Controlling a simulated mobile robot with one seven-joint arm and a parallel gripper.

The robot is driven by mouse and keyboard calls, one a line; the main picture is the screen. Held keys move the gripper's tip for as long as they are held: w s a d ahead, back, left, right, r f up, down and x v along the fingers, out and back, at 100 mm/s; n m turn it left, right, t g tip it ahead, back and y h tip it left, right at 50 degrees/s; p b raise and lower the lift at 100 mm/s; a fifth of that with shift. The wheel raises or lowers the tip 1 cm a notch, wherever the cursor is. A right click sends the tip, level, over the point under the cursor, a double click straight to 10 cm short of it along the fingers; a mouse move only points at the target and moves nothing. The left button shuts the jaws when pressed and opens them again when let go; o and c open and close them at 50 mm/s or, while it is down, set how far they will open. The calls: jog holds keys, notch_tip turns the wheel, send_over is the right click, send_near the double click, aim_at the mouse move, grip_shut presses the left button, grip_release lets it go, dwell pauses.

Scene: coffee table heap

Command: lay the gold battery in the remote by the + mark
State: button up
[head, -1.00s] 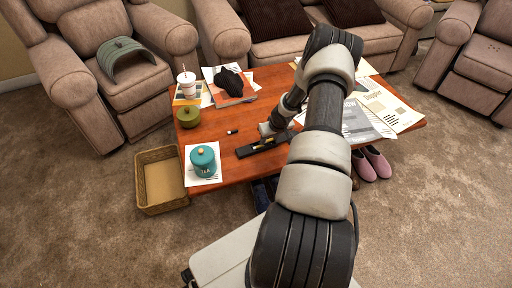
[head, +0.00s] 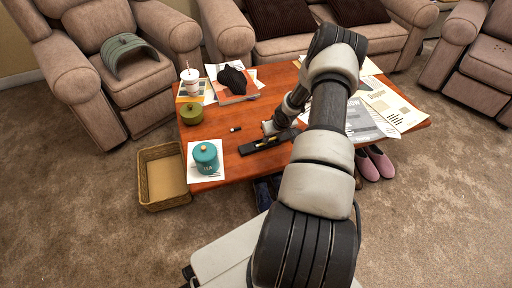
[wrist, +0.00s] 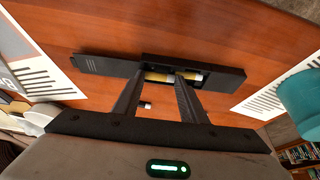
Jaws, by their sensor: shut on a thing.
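The black remote (wrist: 225,76) lies on the wooden table, its battery compartment open; it also shows in the head view (head: 284,137). My gripper (wrist: 158,78) is over the compartment, its two dark fingers shut on the gold battery (wrist: 158,76), which is at the compartment. More gold (wrist: 194,76) shows right of the right finger; I cannot tell whether it is the same battery or another. The fingers hide part of the compartment. The + mark cannot be made out. In the head view my gripper (head: 270,127) is at the remote, with its tips mostly hidden.
A flat black piece (wrist: 103,63) adjoins the remote's left in the wrist view. A small dark-and-white battery-like piece (head: 235,129) lies on the table (head: 222,119). A teal tea jar (head: 206,158), a green pot (head: 191,113) and papers (head: 365,122) stand around. A wicker basket (head: 145,182) is on the floor.

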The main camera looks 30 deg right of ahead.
jog(key=shift+s+a+f, duration=0.15)
jog(key=shift+a+f, duration=0.05)
jog(key=shift+f, duration=0.15)
dwell(0.7)
jog(key=o, duration=1.1)
jog(key=shift+s+f, duration=0.1)
jog(key=shift+d, duration=0.1)
jog(key=shift+d+r+p, duration=0.1)
jog(key=shift+r+p, duration=0.25)
jog(key=shift+r, duration=0.35)
jog(key=shift+w+r+p, duration=0.15)
jog(key=shift+r+p, duration=0.9)
jog(key=shift+r, duration=0.45)
jog(key=shift+w+r+p, duration=0.1)
jog(key=shift+r+p, duration=0.9)
jog(key=shift+r, duration=0.5)
jog(key=shift+r, duration=0.1)
